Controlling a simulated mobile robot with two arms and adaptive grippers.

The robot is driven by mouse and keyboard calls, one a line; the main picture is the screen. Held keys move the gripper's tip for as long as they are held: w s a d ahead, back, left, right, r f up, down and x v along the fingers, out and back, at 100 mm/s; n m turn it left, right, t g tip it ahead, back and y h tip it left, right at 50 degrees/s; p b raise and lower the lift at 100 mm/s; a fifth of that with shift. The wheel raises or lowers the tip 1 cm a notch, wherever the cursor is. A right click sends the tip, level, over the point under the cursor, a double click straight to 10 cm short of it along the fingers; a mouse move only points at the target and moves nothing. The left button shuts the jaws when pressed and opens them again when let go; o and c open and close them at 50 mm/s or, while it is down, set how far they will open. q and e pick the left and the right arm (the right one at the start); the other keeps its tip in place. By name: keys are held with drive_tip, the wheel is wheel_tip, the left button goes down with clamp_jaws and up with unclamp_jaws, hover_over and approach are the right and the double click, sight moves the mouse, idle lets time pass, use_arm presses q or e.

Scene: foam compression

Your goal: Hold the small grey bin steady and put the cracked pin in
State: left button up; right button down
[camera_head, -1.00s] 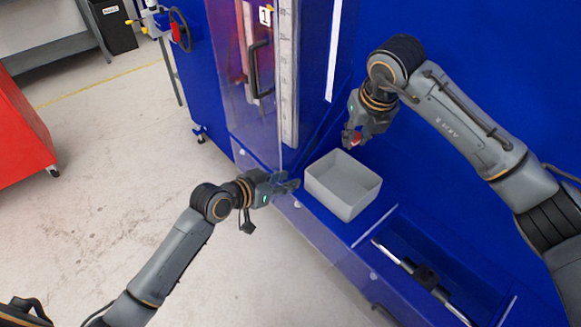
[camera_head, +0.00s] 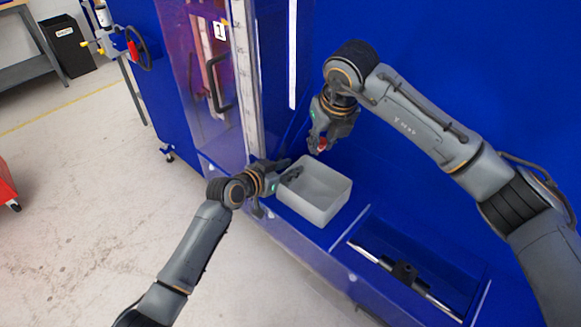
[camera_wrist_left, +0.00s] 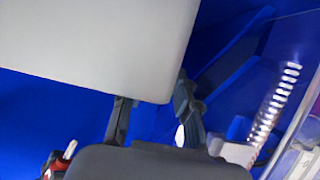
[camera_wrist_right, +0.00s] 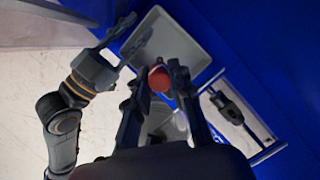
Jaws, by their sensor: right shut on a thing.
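The small grey bin (camera_head: 318,205) stands on the blue ledge, open side up. It also shows in the right wrist view (camera_wrist_right: 172,35), and its pale wall fills the upper left of the left wrist view (camera_wrist_left: 90,40). My left gripper (camera_head: 293,172) is open at the bin's left rim, its fingers spread near a corner; contact is unclear. My right gripper (camera_head: 319,147) is shut on the cracked pin, whose red end (camera_wrist_right: 157,78) shows between the fingertips. It holds the pin above and just behind the bin's back rim. Any crack is too small to see.
A recessed blue tray (camera_head: 370,232) with a metal bar and black block lies right of the bin. A clear door with a black handle (camera_head: 219,82) stands behind left. A blue wall rises behind the ledge.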

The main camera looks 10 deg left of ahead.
use_arm(q)
drive_tip(key=shift+w+d+f, duration=0.15)
drive_tip(key=shift+w+d, duration=0.1)
drive_tip(key=shift+w, duration=0.1)
clamp_jaws()
use_arm(e)
drive_tip(key=shift+s+f+m+h, duration=0.15)
drive_tip(key=shift+f+m+h, duration=0.15)
drive_tip(key=shift+f+m, duration=0.35)
drive_tip(key=f+m+g, duration=0.1)
drive_tip(key=f+m, duration=0.2)
drive_tip(key=f, duration=0.1)
drive_tip(key=s+f+m+g, duration=0.1)
drive_tip(key=f+m, duration=0.3)
drive_tip(key=f, duration=0.1)
drive_tip(key=s+f+m+g+h, duration=0.1)
drive_tip(key=f+m, duration=0.2)
drive_tip(key=f, duration=0.2)
drive_tip(key=shift+a+m+g, duration=0.1)
drive_tip(key=shift+m+g, duration=0.15)
drive_tip(key=shift+g, duration=0.05)
